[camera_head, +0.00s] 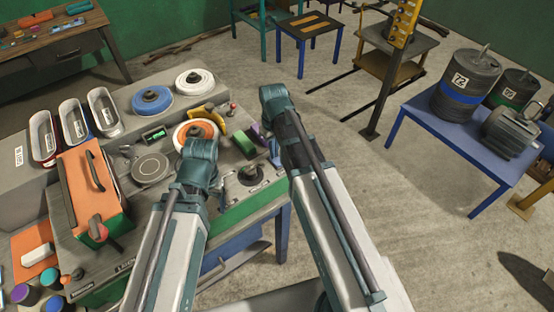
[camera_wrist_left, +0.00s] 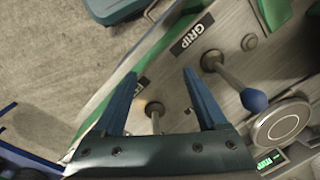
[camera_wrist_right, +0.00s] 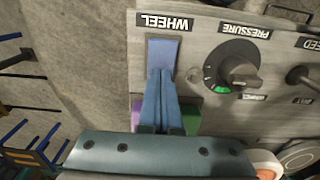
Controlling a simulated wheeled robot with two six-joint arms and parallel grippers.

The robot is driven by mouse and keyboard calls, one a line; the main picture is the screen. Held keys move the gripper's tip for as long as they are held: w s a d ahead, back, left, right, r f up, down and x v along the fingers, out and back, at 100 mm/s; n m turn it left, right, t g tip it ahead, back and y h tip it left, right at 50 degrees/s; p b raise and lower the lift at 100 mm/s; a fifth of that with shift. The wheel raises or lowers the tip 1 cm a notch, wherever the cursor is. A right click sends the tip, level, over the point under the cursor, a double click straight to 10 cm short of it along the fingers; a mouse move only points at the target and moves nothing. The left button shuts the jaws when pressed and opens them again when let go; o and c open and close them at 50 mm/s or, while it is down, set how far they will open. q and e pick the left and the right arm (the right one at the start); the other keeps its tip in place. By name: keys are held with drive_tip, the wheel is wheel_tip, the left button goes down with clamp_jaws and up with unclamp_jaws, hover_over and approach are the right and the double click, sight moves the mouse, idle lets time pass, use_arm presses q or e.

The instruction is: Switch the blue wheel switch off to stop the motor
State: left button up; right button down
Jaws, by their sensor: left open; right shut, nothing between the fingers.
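The blue wheel switch (camera_wrist_right: 163,50) is a blue rectangle under the upside-down label WHEEL on a grey panel in the right wrist view. My right gripper (camera_wrist_right: 160,73) is shut and empty, its fingertips over the lower part of the switch. I cannot tell whether they touch it, and the fingers hide part of it. My left gripper (camera_wrist_left: 157,80) is open and empty over another part of the panel, with a knobbed post (camera_wrist_left: 154,108) visible between its fingers.
A PRESSURE dial (camera_wrist_right: 232,67) sits beside the switch. A lever with a blue knob (camera_wrist_left: 253,100) stands near the GRIP label. A blue disc (camera_head: 152,99), a white disc (camera_head: 194,81) and an orange toolbox (camera_head: 90,187) are on the bench.

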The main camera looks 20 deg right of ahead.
use_arm(q)
drive_tip(key=shift+r, duration=0.15)
use_arm(e)
drive_tip(key=shift+r, duration=0.1)
use_arm(q)
wheel_tip(320, 180, up, 7)
drive_tip(key=p, duration=0.7)
use_arm(e)
wheel_tip(320, 180, up, 7)
